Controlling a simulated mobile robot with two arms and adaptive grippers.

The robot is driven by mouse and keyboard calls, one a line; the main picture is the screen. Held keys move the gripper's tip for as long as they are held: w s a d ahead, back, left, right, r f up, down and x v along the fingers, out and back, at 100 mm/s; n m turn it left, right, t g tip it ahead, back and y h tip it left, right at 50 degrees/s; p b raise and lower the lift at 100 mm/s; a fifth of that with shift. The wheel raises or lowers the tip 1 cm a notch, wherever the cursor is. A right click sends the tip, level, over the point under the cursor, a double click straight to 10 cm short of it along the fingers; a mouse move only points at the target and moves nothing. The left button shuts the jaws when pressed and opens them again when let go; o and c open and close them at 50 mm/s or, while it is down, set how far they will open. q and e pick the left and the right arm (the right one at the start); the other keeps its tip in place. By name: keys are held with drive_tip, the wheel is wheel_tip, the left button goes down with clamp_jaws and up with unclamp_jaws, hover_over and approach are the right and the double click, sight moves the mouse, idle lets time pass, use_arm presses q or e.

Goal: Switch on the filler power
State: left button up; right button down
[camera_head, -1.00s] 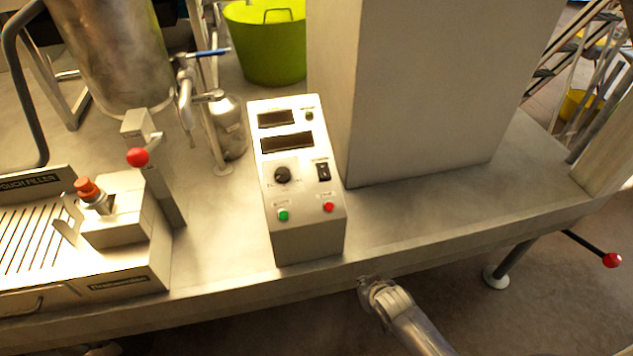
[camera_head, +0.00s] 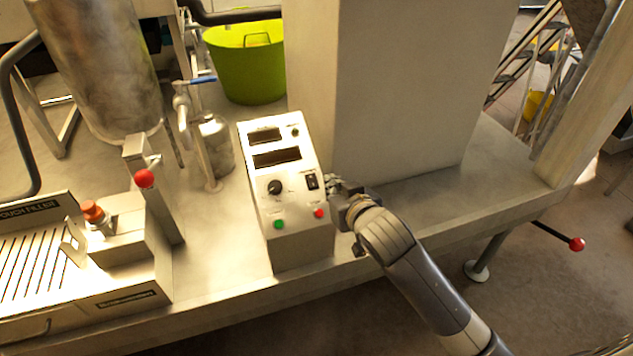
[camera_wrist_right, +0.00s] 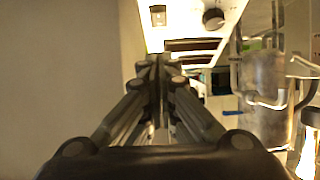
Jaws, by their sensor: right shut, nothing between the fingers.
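The filler control box (camera_head: 296,248) stands on the metal table with its sloped white panel facing up. Its black rocker power switch (camera_head: 312,181) sits on the panel's right side, right of a black knob (camera_head: 274,187). My right gripper (camera_head: 331,181) is shut and empty, its fingertips just right of the switch by the panel's right edge; I cannot tell if they touch. In the right wrist view the shut fingertips (camera_wrist_right: 160,60) point towards the panel, with the switch (camera_wrist_right: 158,15) beyond them and the knob (camera_wrist_right: 213,18) to its right. My left gripper is out of view.
A green button (camera_head: 279,224) and a red button (camera_head: 319,213) sit low on the panel. A tall pale cabinet (camera_head: 400,90) rises behind my right gripper.

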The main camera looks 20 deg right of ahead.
drive_tip(key=shift+w, duration=0.15)
drive_tip(key=p, duration=0.2)
approach(311, 176)
wheel_tip(311, 176, up, 2)
drive_tip(key=w, duration=0.2)
drive_tip(key=w+f, duration=0.1)
drive_tip(key=f, duration=0.1)
drive_tip(key=shift+w+f, duration=0.35)
drive_tip(key=shift+w+a+f, duration=0.1)
drive_tip(key=shift+w+f, duration=0.1)
drive_tip(key=shift+f, duration=0.35)
